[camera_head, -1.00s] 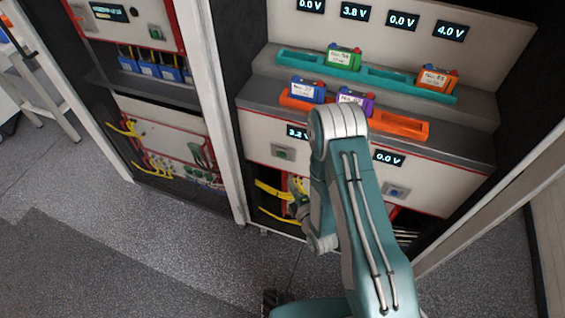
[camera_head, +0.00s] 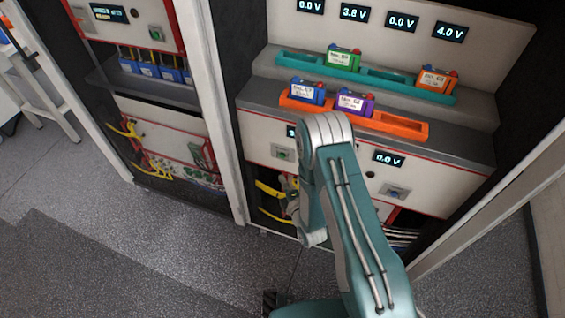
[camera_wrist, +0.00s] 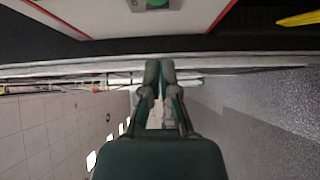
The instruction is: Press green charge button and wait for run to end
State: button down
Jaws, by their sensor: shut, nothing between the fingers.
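The green charge button (camera_head: 283,153) sits on the white front panel (camera_head: 258,137), left of my arm in the head view. In the wrist view the green button (camera_wrist: 157,3) shows at the top edge, cut off by the frame. My gripper (camera_wrist: 159,66) is shut and empty, its fingertips together below the button in that picture, apart from it. In the head view my arm hides most of the gripper and nearly all of a voltage display beside the button. Another display (camera_head: 389,158) on the panel reads 0.0 V.
An orange tray (camera_head: 407,126) holds blue (camera_head: 307,91) and purple (camera_head: 355,102) batteries. A teal tray (camera_head: 390,80) behind holds green (camera_head: 343,59) and orange (camera_head: 436,79) ones. Yellow cables (camera_head: 270,190) hang below the panel. A white post (camera_head: 222,120) stands left.

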aim_at(279, 156)
jog(key=w, duration=0.6)
jog(key=shift+w+a, duration=0.3)
jog(key=shift+a, duration=0.05)
jog(key=shift+w+d, duration=0.15)
jog(key=shift+w, duration=0.3)
